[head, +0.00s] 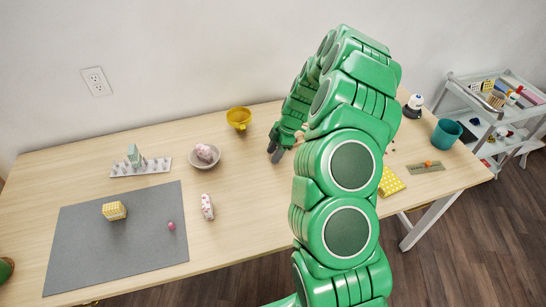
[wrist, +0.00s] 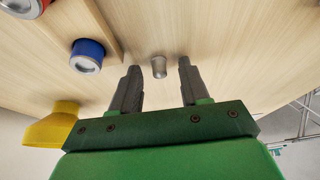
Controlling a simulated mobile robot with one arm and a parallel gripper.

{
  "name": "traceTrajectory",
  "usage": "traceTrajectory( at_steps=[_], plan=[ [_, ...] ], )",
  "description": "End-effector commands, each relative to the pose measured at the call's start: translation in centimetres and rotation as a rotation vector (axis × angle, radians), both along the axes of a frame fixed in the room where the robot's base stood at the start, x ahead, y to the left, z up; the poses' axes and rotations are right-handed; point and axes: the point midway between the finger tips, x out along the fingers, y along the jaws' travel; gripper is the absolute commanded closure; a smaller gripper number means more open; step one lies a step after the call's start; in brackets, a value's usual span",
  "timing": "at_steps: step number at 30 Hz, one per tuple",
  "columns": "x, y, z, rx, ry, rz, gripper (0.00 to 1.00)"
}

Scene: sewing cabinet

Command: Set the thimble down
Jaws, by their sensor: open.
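The small silver thimble (wrist: 159,67) is on the pale wooden table (wrist: 215,40) in the wrist view. It is centred between the tips of my gripper (wrist: 158,75), with a clear gap to each dark finger. My gripper is open and holds nothing. In the head view my gripper (head: 276,148) is low over the middle of the table, and the thimble cannot be made out there, where my green arm covers much of the table.
In the wrist view a blue spool (wrist: 87,56) and a yellow object (wrist: 52,125) lie to the left. The head view shows a yellow cup (head: 239,118), a bowl (head: 205,157), a grey mat (head: 80,235) and a teal cup (head: 446,134). Bare table lies left of my gripper.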

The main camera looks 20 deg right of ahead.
Motion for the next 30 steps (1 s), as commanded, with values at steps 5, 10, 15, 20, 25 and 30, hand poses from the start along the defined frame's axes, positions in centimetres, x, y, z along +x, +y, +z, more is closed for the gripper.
traceTrajectory(
  at_steps=[5,10,15,20,25,30],
  plan=[
    [0.0,0.0,0.0,0.000,0.000,0.000,0.78],
    [0.0,0.0,0.0,0.000,0.000,0.000,1.00],
    [0.0,0.0,0.0,0.000,0.000,0.000,1.00],
    [0.0,0.0,0.1,0.000,0.000,0.000,1.00],
    [0.0,0.0,0.2,0.000,0.000,0.000,1.00],
    [0.1,0.0,1.3,0.001,-0.003,0.001,1.00]
  ],
)
